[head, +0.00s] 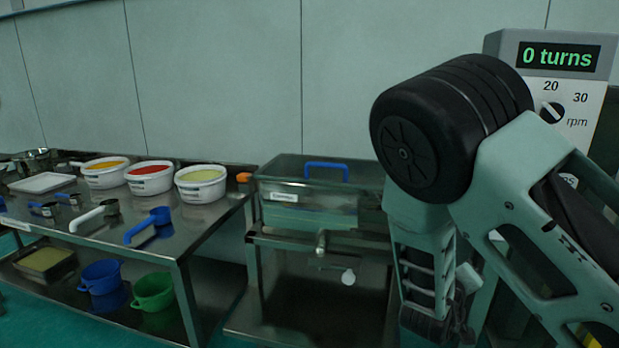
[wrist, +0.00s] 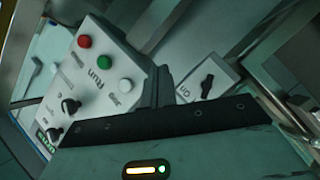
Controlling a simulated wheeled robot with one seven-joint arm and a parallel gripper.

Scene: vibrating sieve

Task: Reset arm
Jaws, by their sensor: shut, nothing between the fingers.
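My arm (head: 520,190) is raised and folded at the right of the head view, its lower part hanging in front of the control post. My gripper (wrist: 159,84) shows in the wrist view as dark fingers close together, with nothing between them. Beyond the fingers is a pale control panel (wrist: 104,75) with a red button, a green button, a white button and black knobs. A smaller plate with a black switch (wrist: 207,87) lies to their right. I cannot tell the exact gap from fingers to panel.
A display (head: 558,57) reads "0 turns" above an rpm knob (head: 552,112). A steel box with a blue handle (head: 326,171) stands left of my arm. Further left, a steel table (head: 200,226) holds tubs (head: 201,189) and scoops; a blue bucket (head: 101,278) and a green one (head: 153,291) sit below.

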